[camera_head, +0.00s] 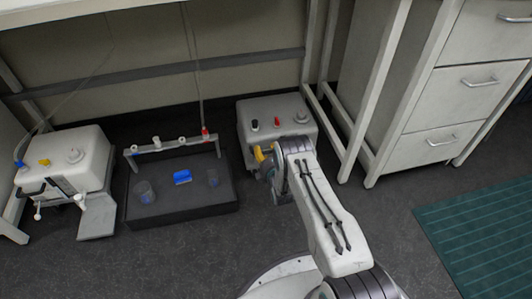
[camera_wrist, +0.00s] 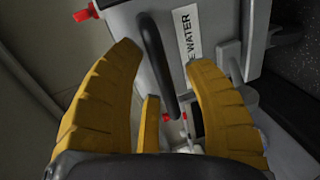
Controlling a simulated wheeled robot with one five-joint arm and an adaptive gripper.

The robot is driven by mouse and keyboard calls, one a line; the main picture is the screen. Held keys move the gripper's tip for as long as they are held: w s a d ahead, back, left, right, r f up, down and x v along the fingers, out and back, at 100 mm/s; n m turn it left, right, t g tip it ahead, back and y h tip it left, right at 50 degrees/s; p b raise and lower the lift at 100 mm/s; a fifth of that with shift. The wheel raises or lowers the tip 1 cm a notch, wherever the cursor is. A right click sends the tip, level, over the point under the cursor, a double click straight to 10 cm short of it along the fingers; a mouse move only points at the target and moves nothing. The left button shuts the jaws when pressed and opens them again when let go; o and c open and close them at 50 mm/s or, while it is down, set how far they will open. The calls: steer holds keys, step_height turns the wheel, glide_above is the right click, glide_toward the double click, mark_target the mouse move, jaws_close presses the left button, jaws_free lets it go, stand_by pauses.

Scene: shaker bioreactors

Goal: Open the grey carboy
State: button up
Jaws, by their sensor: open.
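A grey carboy (camera_head: 275,108) stands on the floor at the back centre of the head view, with black, red and pale fittings on top. My gripper (camera_head: 262,153) is at its near side, its yellow fingers partly hidden by my arm. In the wrist view my gripper (camera_wrist: 163,62) is open, with its fingers spread on either side of a black handle (camera_wrist: 157,60) on a grey body. I cannot tell whether the fingers touch it.
A dark tray (camera_head: 185,212) with a rack, a blue item and clear vessels lies to the left. Another pale carboy (camera_head: 70,150) with a yellow fitting stands farther left. A bench leg (camera_head: 375,90) and drawers (camera_head: 465,90) are at right. Floor around the green mat (camera_head: 480,240) is clear.

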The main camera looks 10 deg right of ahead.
jaws_close()
stand_by(0.5)
